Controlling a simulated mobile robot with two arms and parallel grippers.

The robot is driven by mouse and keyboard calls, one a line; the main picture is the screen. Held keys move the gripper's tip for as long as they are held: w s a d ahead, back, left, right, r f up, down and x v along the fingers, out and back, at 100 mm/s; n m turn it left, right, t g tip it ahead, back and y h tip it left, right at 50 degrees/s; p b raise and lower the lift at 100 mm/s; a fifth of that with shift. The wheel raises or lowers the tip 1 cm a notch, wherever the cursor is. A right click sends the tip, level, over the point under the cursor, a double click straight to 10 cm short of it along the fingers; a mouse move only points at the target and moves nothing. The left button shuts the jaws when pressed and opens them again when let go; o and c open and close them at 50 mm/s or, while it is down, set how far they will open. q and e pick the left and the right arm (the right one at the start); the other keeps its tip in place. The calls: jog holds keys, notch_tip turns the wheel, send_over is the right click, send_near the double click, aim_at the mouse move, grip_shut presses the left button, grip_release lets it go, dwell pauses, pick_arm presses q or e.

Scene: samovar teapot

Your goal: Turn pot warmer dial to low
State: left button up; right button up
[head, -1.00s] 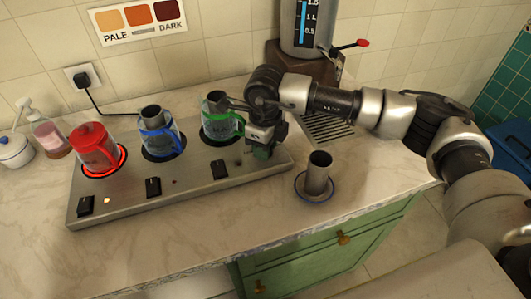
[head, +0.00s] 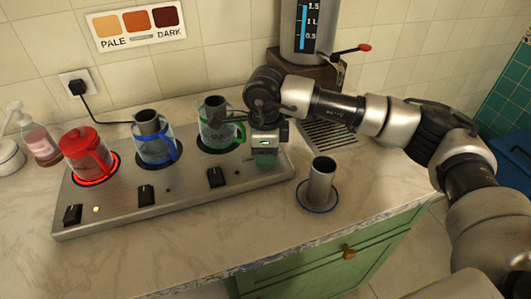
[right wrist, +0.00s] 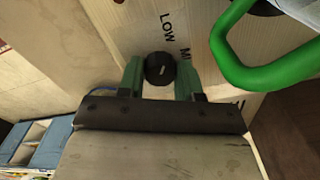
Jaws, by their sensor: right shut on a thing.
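The pot warmer (head: 110,218) is a long metal plate carrying a red-lidded pot (head: 86,152), a blue-handled pot (head: 157,140) and a green-handled pot (head: 213,126). My right gripper (head: 264,163) is over its right end. In the right wrist view, the green fingers of my right gripper (right wrist: 159,80) are closed on opposite sides of a round black dial (right wrist: 159,66). The lettering "LOW" and the start of another word are beside the dial. In the head view my gripper hides the dial. My left gripper is not in view.
Black switches (head: 146,195) line the plate's front edge. The green handle (right wrist: 235,60) is close beside my right gripper in the wrist view. A metal cup (head: 321,180) on a blue-rimmed saucer stands right of the plate. The samovar (head: 310,45) is behind. The front counter is clear.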

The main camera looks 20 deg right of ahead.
jog(key=shift+r, duration=0.1)
jog(key=o, duration=0.9)
notch_tip(320, 180, up, 11)
jog(key=shift+f, duration=0.15)
